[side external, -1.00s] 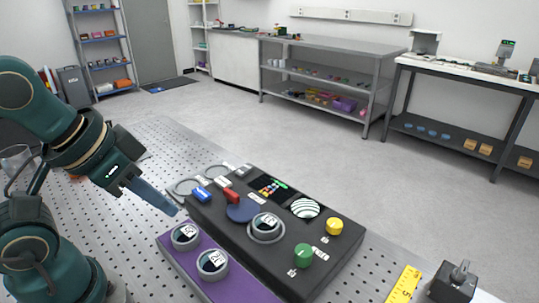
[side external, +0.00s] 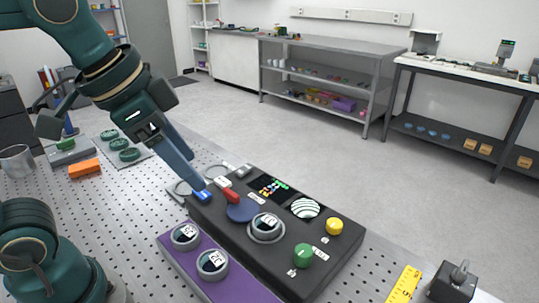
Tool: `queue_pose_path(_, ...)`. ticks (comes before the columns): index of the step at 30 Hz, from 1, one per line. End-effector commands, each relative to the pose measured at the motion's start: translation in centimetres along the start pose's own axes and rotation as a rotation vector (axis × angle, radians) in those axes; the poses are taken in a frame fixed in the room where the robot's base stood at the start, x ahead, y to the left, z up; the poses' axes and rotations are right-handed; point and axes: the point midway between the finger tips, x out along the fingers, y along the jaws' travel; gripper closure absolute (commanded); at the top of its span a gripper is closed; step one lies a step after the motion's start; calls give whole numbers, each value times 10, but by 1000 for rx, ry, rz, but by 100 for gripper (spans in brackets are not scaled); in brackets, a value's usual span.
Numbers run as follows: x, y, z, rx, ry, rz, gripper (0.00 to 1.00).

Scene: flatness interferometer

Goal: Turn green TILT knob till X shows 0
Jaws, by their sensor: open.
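The green knob (side external: 303,254) stands at the near right part of the black instrument box (side external: 270,277). A yellow knob (side external: 334,226) stands to its right and farther back. The box's small dark display (side external: 270,187) shows coloured marks, too small to read. A round window (side external: 305,208) shows curved black and white fringes. My gripper (side external: 198,184) points down over the far left end of the box, by the blue switch (side external: 202,196), well away from the green knob. Its fingers look empty; whether they touch the box cannot be told.
A red lever (side external: 230,195), a blue disc (side external: 242,210) and a ringed optic (side external: 266,227) lie between my gripper and the green knob. A purple tray (side external: 228,288) holds two ringed optics.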

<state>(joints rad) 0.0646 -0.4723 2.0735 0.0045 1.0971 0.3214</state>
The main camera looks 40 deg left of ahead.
Motion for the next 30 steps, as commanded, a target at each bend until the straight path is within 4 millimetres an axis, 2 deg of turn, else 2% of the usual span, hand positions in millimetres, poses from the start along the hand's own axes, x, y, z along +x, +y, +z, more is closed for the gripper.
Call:
queue_pose_path(3, 4, 3, -30, 134, -43, 38, 33)
queue_pose_path(8, 20, 13, -64, 305, -100, 91, 33)
queue_pose_path(15, 65, 44, -100, 528, -192, 175, 33)
queue_pose_path(19, 95, 66, -108, 617, -243, 217, 33)
queue_pose_path(24, 127, 90, -105, 675, -303, 253, 33)
queue_pose_path(30, 145, 103, -92, 704, -349, 275, 33)
